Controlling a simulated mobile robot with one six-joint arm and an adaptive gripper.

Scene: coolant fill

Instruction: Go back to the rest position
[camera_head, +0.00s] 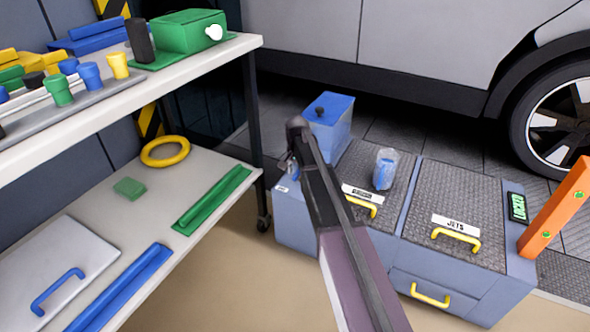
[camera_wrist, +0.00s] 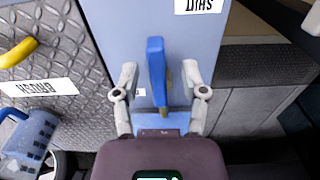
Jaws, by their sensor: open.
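My gripper (camera_wrist: 160,76) is open in the wrist view, with one finger on each side of an upright blue handle-like piece (camera_wrist: 155,62). Gaps show between that piece and both fingers. In the head view my gripper (camera_head: 291,166) is mostly hidden behind my arm, over the left end of the grey-blue cabinet (camera_head: 297,228). A clear container with blue in it (camera_head: 385,170) stands on the cabinet top. A similar clear-and-blue jug (camera_wrist: 32,138) shows at the wrist view's lower left.
A blue tank with a black cap (camera_head: 335,128) stands behind my arm. Yellow handles (camera_head: 456,238) rise from the cabinet lids. An orange bar (camera_head: 556,208) leans at the right. A loaded two-level shelf (camera_head: 215,57) stands left, and a grey vehicle (camera_head: 400,40) behind.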

